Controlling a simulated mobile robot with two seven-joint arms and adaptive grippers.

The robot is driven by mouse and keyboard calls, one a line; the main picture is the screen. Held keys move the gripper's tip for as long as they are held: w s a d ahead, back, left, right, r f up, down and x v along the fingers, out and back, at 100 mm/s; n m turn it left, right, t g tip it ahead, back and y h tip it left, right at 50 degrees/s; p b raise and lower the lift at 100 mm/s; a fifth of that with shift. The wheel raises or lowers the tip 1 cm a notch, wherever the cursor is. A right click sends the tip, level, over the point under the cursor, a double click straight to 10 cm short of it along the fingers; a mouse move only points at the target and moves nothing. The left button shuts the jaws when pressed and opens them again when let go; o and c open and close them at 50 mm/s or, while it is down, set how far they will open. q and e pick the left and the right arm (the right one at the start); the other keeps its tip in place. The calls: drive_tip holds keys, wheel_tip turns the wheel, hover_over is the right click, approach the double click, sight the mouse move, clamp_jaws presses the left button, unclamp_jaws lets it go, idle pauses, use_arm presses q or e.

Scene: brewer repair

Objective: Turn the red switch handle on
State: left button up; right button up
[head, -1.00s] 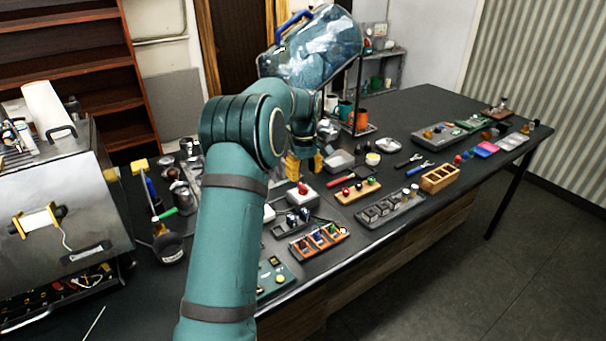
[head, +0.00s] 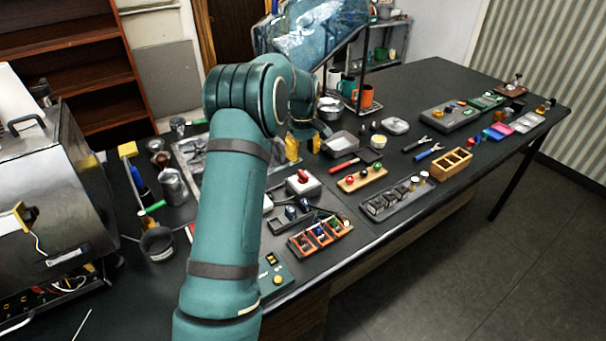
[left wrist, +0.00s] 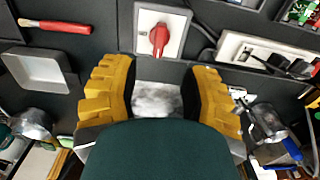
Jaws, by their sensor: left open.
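The red switch handle (head: 303,176) stands on a white switch box (head: 311,188) on the dark table. In the left wrist view the handle (left wrist: 159,38) sits on the box's white plate (left wrist: 180,22), near the top middle. My left gripper (head: 303,148) is open, with two yellow fingers, and is beyond the switch box in the head view. In the left wrist view its fingertips (left wrist: 164,72) are spread wide, and the handle lies ahead of the gap, untouched. The gap holds nothing. My right gripper is not in view.
A red-handled brush (head: 344,167) and a grey tray (head: 341,146) are near the switch. An orange divided tray (head: 320,237) and a button strip (head: 362,180) lie in front and to the right. A steel machine (head: 62,180) stands at the left.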

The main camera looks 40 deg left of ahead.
sight(303, 173)
use_arm(q)
wheel_tip(303, 173, down, 8)
drive_tip(key=shift+f, duration=0.15)
idle(0.3)
clamp_jaws()
